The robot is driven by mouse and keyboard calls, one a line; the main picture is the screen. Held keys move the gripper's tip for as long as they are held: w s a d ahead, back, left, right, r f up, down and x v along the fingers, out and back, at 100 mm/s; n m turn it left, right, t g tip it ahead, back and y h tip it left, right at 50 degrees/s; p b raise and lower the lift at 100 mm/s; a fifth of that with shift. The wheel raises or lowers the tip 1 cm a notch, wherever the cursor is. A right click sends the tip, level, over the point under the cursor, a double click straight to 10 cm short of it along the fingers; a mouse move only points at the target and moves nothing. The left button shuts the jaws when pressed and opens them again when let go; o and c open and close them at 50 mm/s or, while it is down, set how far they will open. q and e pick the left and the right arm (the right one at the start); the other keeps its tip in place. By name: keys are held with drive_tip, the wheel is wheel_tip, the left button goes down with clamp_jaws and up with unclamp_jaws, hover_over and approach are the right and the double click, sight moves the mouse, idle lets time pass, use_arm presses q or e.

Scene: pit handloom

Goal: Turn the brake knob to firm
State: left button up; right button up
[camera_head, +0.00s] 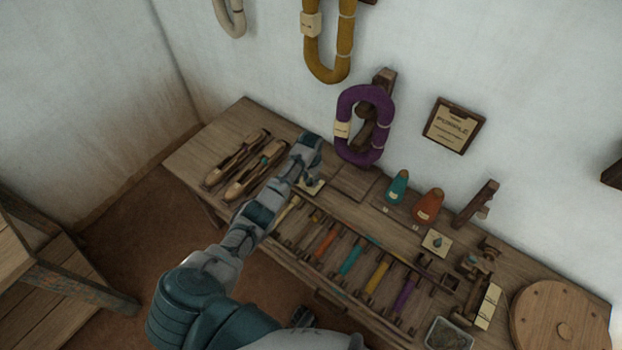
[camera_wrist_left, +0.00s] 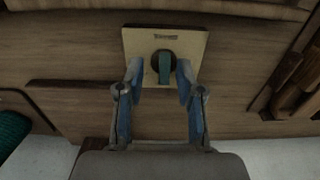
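The brake knob (camera_wrist_left: 164,68) is a small teal bar on a dark round base, mounted on a pale square plate (camera_wrist_left: 139,42) with a small printed label too blurred to read. In the left wrist view the bar points roughly up and down. My left gripper (camera_wrist_left: 160,77) is open, with one finger on each side of the knob and a gap on both sides. In the head view my left gripper (camera_head: 308,181) is over the plate (camera_head: 317,187), and it hides the knob there.
Two wooden shuttles (camera_head: 238,158) lie left of my arm on the workbench (camera_head: 205,150). A rack with coloured bobbins (camera_head: 351,258) is in front. Teal (camera_head: 397,188) and orange (camera_head: 428,206) cones stand to the right. A purple yarn hank (camera_head: 351,105) hangs behind.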

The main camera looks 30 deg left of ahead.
use_arm(q)
drive_tip(key=shift+a+f, duration=0.1)
drive_tip(key=shift+a, duration=0.2)
clamp_jaws()
drive_tip(key=shift+a, duration=0.15)
use_arm(e)
drive_tip(key=shift+a+r, duration=0.1)
drive_tip(key=shift+a, duration=0.3)
use_arm(q)
drive_tip(key=shift+d, duration=0.25)
use_arm(e)
drive_tip(key=shift+w+d, duration=0.1)
drive_tip(key=shift+d, duration=0.1)
use_arm(q)
drive_tip(key=shift+a+m+p, duration=0.1)
drive_tip(key=shift+m+p, duration=0.55)
drive_tip(key=shift+m, duration=0.35)
drive_tip(key=m+p, duration=0.1)
drive_tip(key=m, duration=0.2)
drive_tip(key=shift+m, duration=0.3)
drive_tip(key=m, duration=0.2)
drive_tip(key=shift+m+p, duration=0.3)
drive_tip(key=shift+w+m, duration=0.1)
drive_tip(key=shift+m, duration=1.8)
use_arm(e)
drive_tip(key=s+f, duration=0.4)
drive_tip(key=f, duration=0.2)
drive_tip(key=shift+s+d+f, duration=0.35)
